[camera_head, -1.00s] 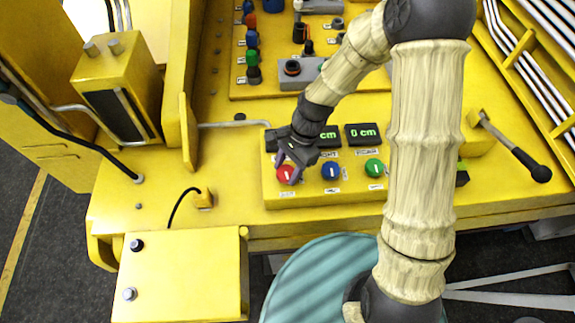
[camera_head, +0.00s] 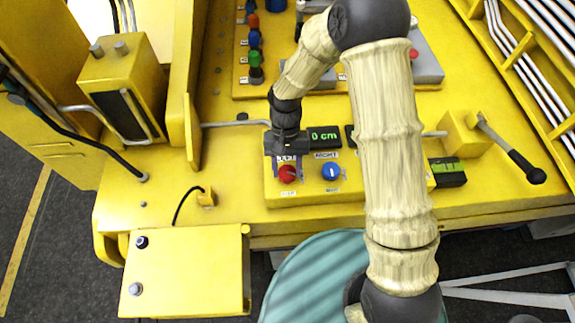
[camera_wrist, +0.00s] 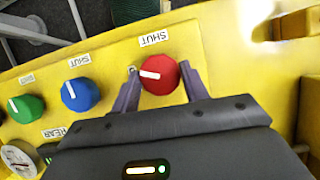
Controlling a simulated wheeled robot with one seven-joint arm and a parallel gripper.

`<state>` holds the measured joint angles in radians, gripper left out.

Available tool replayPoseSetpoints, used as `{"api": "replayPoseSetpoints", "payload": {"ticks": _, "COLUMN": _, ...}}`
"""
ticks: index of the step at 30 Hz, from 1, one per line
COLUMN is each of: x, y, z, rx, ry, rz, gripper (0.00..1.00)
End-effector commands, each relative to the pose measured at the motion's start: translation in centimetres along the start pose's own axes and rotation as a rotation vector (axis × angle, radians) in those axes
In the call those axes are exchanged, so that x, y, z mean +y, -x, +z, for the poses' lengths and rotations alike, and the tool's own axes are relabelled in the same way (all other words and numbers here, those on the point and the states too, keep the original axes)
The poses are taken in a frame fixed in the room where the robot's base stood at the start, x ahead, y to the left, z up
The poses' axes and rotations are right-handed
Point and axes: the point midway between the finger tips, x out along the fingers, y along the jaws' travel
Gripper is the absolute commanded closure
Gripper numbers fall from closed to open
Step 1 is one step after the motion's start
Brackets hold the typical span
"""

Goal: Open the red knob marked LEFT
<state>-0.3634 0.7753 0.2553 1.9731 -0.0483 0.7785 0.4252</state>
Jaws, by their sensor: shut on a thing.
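The red knob (camera_head: 287,174) is at the left end of the yellow control panel (camera_head: 345,193). In the wrist view the red knob (camera_wrist: 160,74) sits between the two fingers of my gripper (camera_wrist: 159,70), which is shut on its sides. In the head view my gripper (camera_head: 287,168) comes down over the knob from behind. The knob's white mark lies sideways in the wrist view, turned away from the steeper mark on the blue knob (camera_wrist: 76,95). A SHUT label (camera_wrist: 153,38) is beside the red knob. My gripper body hides the label on its other side.
The blue knob (camera_head: 331,171) is just to the right, and a green knob (camera_wrist: 27,108) is beyond it. A display (camera_head: 324,137) reading "0 cm" stands behind. A black-handled lever (camera_head: 525,167) is at the right. A yellow box (camera_head: 185,272) lies at the front left.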

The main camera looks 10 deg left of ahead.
Motion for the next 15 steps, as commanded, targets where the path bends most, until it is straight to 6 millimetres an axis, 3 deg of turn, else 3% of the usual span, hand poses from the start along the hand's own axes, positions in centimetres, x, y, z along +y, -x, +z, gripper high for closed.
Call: {"api": "replayPoseSetpoints", "payload": {"ticks": 15, "x": -0.28, "y": -0.08, "z": 0.02, "rx": 0.001, "ry": 0.356, "rz": 0.147, "gripper": 0.78}}
